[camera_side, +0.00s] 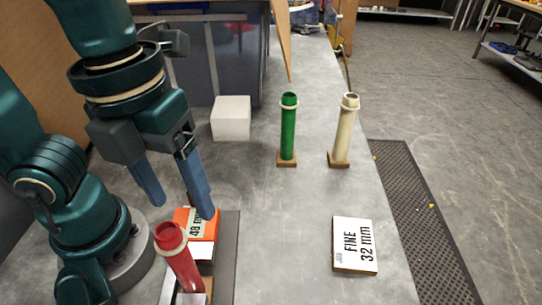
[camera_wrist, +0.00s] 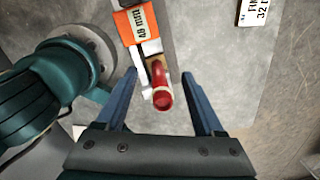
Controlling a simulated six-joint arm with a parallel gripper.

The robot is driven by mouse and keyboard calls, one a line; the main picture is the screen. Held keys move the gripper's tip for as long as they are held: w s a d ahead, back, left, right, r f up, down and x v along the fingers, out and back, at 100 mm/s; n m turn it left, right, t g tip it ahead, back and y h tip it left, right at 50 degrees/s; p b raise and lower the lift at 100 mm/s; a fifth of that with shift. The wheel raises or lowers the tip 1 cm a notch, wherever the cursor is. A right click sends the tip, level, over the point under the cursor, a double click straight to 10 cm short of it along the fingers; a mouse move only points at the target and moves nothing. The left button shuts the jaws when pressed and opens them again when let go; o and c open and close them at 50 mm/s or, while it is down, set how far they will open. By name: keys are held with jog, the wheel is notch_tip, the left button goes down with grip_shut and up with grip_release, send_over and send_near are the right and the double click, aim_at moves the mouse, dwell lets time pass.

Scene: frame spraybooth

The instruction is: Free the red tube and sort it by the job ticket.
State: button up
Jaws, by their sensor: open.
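The red tube (camera_side: 181,262) stands at the front of the side view, its collared, open top showing. In the wrist view the red tube (camera_wrist: 161,88) sits on a small wooden base beside white blocks. An orange block (camera_side: 203,226) with a label that seems to read 48 or 49 mm is just behind it. The job ticket (camera_side: 355,246) reads "FINE 32 mm" and lies flat at right. My gripper (camera_side: 183,208) is open and empty, above and behind the tube. In the wrist view the tube shows between my gripper's fingers (camera_wrist: 159,76), with no contact visible.
A green tube (camera_side: 288,128) and a cream tube (camera_side: 345,130) stand on wooden bases further back. A white cube (camera_side: 231,118) is left of them. A dark strip (camera_side: 228,250) runs beside the red tube. The bench between this strip and the ticket is clear.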

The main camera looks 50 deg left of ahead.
aim_at(167, 229)
jog(key=s+d+m, duration=0.2)
jog(key=shift+f+m+g, duration=0.25)
jog(key=shift+m+g, duration=0.05)
jog(key=shift+s+d+f+m+y, duration=0.25)
jog(key=shift+s+d+m+y, duration=0.05)
jog(key=shift+s, duration=0.05)
jog(key=shift+f, duration=2.5)
grip_shut()
jog(key=shift+w+a+r, duration=0.15)
jog(key=shift+w+a, duration=0.1)
jog(key=shift+a, duration=0.05)
